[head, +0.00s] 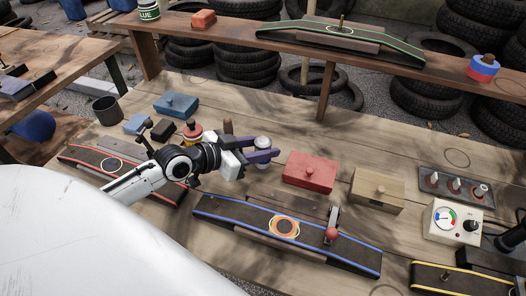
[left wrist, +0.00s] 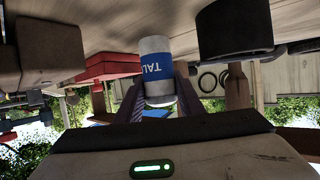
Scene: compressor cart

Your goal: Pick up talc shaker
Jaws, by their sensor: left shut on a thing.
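The talc shaker (head: 263,142) is a small pale cylinder on the plank bench, near the middle of the head view. In the left wrist view the talc shaker (left wrist: 155,68) shows a blue label with the letters "TAL" and a pale end; that view looks upside down. My left gripper (head: 264,156) has its purple fingers on either side of the shaker and is shut on it. The fingers hide part of its lower body in the head view. The shaker looks upright; I cannot tell whether its base touches the bench. My right gripper is not in view.
A red box (head: 309,170) stands just right of the shaker, with a tan box (head: 377,190) beyond. A blue-edged strip (head: 290,228) with a red-knobbed lever lies in front. A blue box (head: 176,105) and a dark cup (head: 106,110) stand left. A raised shelf (head: 285,37) runs behind.

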